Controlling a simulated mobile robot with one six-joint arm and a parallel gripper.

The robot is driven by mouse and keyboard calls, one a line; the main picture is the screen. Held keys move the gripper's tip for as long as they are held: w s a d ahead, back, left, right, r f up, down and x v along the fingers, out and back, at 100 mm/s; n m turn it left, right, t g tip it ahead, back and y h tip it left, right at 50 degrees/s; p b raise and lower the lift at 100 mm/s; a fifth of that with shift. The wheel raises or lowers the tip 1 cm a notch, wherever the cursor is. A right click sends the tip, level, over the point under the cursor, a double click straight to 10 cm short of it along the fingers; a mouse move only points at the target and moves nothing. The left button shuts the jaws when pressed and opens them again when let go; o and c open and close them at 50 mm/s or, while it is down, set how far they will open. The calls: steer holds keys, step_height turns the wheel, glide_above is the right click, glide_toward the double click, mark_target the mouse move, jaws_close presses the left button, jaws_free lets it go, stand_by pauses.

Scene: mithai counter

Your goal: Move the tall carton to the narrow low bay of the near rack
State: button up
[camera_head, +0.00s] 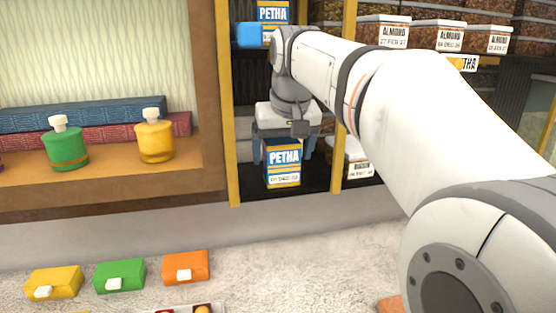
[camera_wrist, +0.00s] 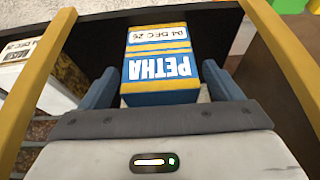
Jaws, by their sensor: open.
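A blue, white and yellow carton marked PETHA (camera_head: 283,165) stands upright on the dark floor of a narrow low bay (camera_head: 250,190), between two yellow posts. It also shows in the wrist view (camera_wrist: 160,65), between my fingers. My gripper (camera_head: 284,148) reaches into the bay, with its blue-grey fingers on either side of the carton. In the wrist view my gripper (camera_wrist: 158,82) is open, with a small gap seen beside the carton on the right; contact on the left is hard to tell. The carton's upper part is hidden by my gripper in the head view.
Another PETHA carton (camera_head: 273,12) and a blue box (camera_head: 250,35) sit in the bay above. Yellow posts (camera_head: 228,120) flank the bay closely. White-labelled almond boxes (camera_head: 358,158) stand in the bay to the right. Green (camera_head: 65,148) and yellow jars (camera_head: 155,140) stand on the left shelf.

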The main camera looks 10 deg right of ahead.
steer(key=v, duration=0.4)
steer(key=shift+s+r, duration=0.15)
steer(key=shift+r, duration=0.1)
steer(key=s+f, duration=0.9)
steer(key=f, duration=0.5)
steer(key=s+f+g, duration=0.1)
steer(key=s+f, duration=0.8)
steer(key=f, duration=0.4)
steer(key=shift+s+d+f+g, duration=0.2)
steer(key=shift+f+g, duration=0.1)
steer(key=shift+f, duration=0.1)
